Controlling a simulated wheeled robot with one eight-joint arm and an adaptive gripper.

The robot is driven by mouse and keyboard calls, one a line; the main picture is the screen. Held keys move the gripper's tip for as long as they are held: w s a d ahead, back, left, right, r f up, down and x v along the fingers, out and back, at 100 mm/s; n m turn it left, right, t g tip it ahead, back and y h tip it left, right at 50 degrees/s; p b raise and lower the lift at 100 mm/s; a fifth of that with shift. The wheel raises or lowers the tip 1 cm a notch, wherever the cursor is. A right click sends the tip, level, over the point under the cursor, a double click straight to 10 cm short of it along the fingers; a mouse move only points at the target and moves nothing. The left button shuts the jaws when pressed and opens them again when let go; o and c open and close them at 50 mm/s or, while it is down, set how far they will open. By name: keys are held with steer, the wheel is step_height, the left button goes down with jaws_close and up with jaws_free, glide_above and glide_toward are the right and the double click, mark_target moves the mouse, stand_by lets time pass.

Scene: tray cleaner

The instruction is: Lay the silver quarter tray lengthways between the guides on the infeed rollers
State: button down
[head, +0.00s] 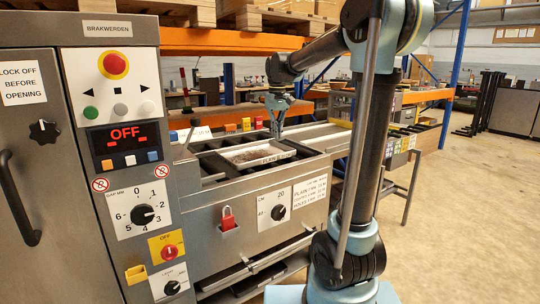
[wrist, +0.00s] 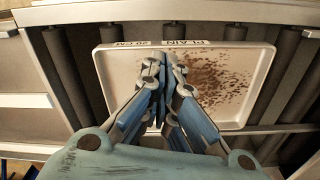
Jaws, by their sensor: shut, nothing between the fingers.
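A pale silver tray (wrist: 262,88) with a raised rim lies flat across dark rollers (wrist: 292,95) in the wrist view. Brown crumbs are scattered over its right half, and its far rim carries a label reading PLAIN. The tray also shows in the head view (head: 240,153), inside the machine's open bed. My gripper (wrist: 164,62) is shut and empty, with its fingertips over the tray near the labelled rim. In the head view my gripper (head: 277,134) points down at the tray. I cannot tell whether the fingertips touch it. My fingers hide part of the tray's middle and near side.
The machine's control panel (head: 125,130) stands at the left, its display reading OFF. A red padlock (head: 227,218) and a dial (head: 278,212) sit on the bed's front. Metal side rails (wrist: 230,12) border the rollers. Open floor lies at the right.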

glide_above(266, 155)
steer(key=s, duration=0.1)
steer(key=shift+n, duration=0.3)
steer(key=f, duration=1)
steer(key=shift+w, duration=0.35)
steer(key=shift+s+d+r, duration=0.1)
steer(key=shift+s+d, duration=0.1)
steer(key=shift+s, duration=0.4)
steer(key=shift+s+d+r, duration=0.1)
steer(key=shift+s+d, duration=0.1)
steer(key=shift+s, duration=0.35)
steer(key=shift+s+d, duration=0.3)
steer(key=shift+s, duration=0.4)
steer(key=shift+s+d, duration=0.25)
steer(key=shift+s, duration=0.25)
steer(key=shift+s+d, duration=0.2)
steer(key=shift+s, duration=0.25)
steer(key=shift+r, duration=0.1)
